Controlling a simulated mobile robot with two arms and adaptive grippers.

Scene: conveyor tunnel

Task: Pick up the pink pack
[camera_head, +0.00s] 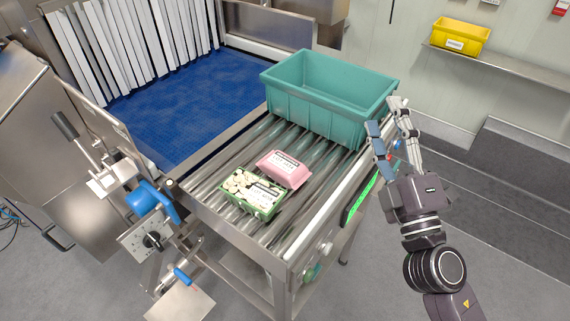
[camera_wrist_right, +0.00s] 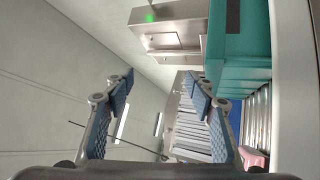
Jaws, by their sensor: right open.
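The pink pack (camera_head: 283,169) lies on the roller conveyor, right behind a green pack with pale contents (camera_head: 254,192) and seemingly touching it. In the right wrist view a small part of the pink pack (camera_wrist_right: 254,159) shows at the lower right edge. My right gripper (camera_head: 387,118) is open and empty. It is raised at the right side of the conveyor, beside the teal crate and to the right of the pink pack. In the right wrist view its two fingers (camera_wrist_right: 158,98) stand apart with nothing between them. My left gripper is in neither view.
A teal crate (camera_head: 340,107) stands on the rollers (camera_head: 219,168) behind the packs. A blue belt (camera_head: 180,105) runs under white strip curtains at the back left. A metal rail (camera_head: 325,218) edges the conveyor's right side. A yellow bin (camera_head: 460,35) sits on a wall shelf.

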